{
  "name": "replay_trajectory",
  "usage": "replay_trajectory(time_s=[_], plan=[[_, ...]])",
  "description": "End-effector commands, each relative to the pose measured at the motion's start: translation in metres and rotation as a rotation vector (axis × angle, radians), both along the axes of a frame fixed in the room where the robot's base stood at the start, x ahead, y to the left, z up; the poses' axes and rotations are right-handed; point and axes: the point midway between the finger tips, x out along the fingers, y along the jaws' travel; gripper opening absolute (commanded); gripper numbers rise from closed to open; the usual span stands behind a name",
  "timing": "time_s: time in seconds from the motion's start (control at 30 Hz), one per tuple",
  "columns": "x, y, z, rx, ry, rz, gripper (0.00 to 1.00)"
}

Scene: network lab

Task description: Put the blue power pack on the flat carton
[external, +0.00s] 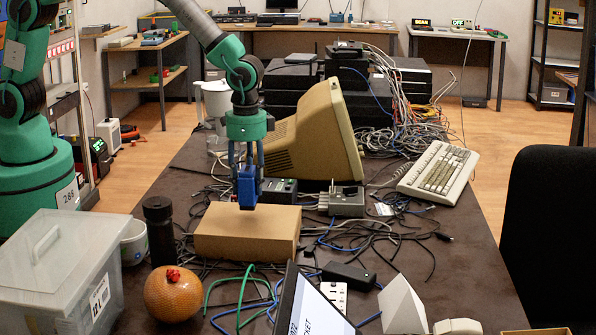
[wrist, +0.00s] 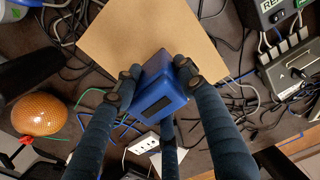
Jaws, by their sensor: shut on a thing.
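The blue power pack (external: 247,188) is between the fingers of my gripper (external: 247,172), which is shut on it. In the wrist view the blue power pack (wrist: 160,88) sits between the dark fingers of my gripper (wrist: 158,80). The flat carton (external: 247,235) is a brown box lying on the dark table. Its plain top (wrist: 140,30) fills the upper middle of the wrist view. The pack appears over the carton's top, near one edge; I cannot tell whether it touches it. The top of the carton is otherwise bare.
A black bottle (external: 160,230), an orange ball-like object (external: 172,293) and a lidded plastic bin (external: 60,265) stand left of the carton. A beige monitor (external: 315,130) is behind it. Small grey boxes (external: 342,201) and loose cables lie to the right.

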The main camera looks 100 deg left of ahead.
Motion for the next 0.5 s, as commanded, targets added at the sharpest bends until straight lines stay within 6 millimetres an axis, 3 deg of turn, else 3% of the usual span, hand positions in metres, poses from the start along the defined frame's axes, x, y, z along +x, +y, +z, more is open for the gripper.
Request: replay_trajectory(time_s=[0.5], plan=[[0.0,0.0,-0.035,0.0,-0.001,0.0,0.01]])
